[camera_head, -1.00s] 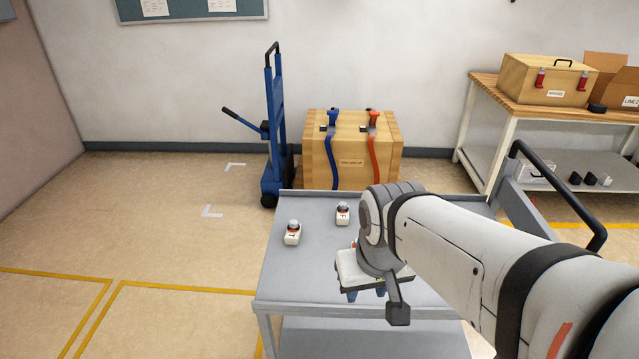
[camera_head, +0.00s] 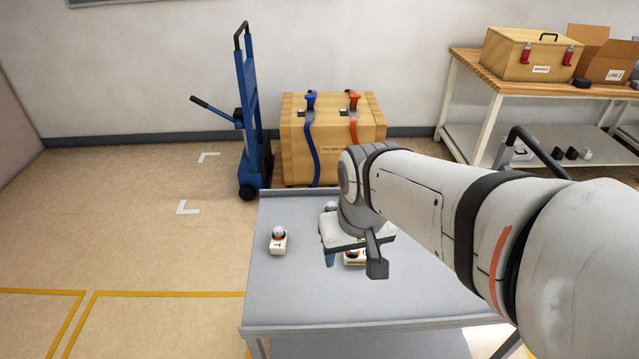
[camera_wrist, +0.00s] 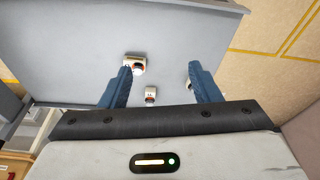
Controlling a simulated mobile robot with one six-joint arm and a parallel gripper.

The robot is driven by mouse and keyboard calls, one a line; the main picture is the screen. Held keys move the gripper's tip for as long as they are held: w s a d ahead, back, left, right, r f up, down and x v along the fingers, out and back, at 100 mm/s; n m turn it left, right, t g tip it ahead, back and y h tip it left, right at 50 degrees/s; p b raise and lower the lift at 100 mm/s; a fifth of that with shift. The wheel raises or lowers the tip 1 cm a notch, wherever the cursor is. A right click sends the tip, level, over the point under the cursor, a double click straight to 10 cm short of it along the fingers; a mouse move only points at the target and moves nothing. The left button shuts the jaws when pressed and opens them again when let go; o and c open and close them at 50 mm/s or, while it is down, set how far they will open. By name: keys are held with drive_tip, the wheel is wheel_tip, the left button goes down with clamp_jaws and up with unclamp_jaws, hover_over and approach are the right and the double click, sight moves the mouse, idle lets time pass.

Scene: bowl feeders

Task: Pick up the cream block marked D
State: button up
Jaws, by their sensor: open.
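Three cream blocks with grey knobs stand on a grey cart top (camera_head: 285,300). One, marked T (camera_head: 278,243), is at the left. Another (camera_head: 330,207) is mostly hidden behind my wrist. The third (camera_head: 355,257) is partly hidden by my gripper; no D is legible on it. My gripper (camera_head: 344,260) is open and empty above the cart. In the wrist view the third block (camera_wrist: 134,64) is beside the left fingertip of my gripper (camera_wrist: 160,68), a middle block (camera_wrist: 151,95) lies between the fingers, and the T block (camera_wrist: 189,85) is partly behind the right finger.
A blue hand truck (camera_head: 248,120) and a strapped wooden crate (camera_head: 295,140) stand behind the cart. A workbench (camera_head: 465,62) with boxes is at the back right. The cart's front left is clear, as is the floor to its left (camera_head: 110,230).

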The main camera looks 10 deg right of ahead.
drive_tip(key=o, duration=0.7)
drive_tip(key=shift+m+g, duration=0.6)
drive_tip(key=shift+m, duration=0.1)
drive_tip(key=w+d+f, duration=0.1)
drive_tip(key=w+f, duration=0.1)
drive_tip(key=w, duration=0.1)
drive_tip(key=w+d+f, duration=0.1)
drive_tip(key=w+f, duration=0.1)
drive_tip(key=w, duration=0.2)
drive_tip(key=w+d+f+b, duration=0.1)
drive_tip(key=w+d, duration=0.1)
drive_tip(key=w, duration=0.1)
drive_tip(key=shift+w+f, duration=0.3)
drive_tip(key=shift+f, duration=0.1)
drive_tip(key=m+g, duration=0.1)
approach(356, 256)
drive_tip(key=shift+w+d+f+b, duration=0.2)
drive_tip(key=shift+w, duration=0.15)
drive_tip(key=shift+w+d+f+b, duration=0.2)
drive_tip(key=shift+w, duration=0.2)
drive_tip(key=shift+w+d+f, duration=0.1)
drive_tip(key=shift+d+f, duration=0.05)
drive_tip(key=shift+f, duration=0.55)
drive_tip(key=shift+s+a+f, duration=0.15)
drive_tip(key=shift+s+f, duration=0.05)
drive_tip(key=shift+f, duration=1.5)
drive_tip(key=shift+s+a+f, duration=0.1)
drive_tip(key=shift+s+f, duration=0.05)
drive_tip(key=shift+f, duration=1.6)
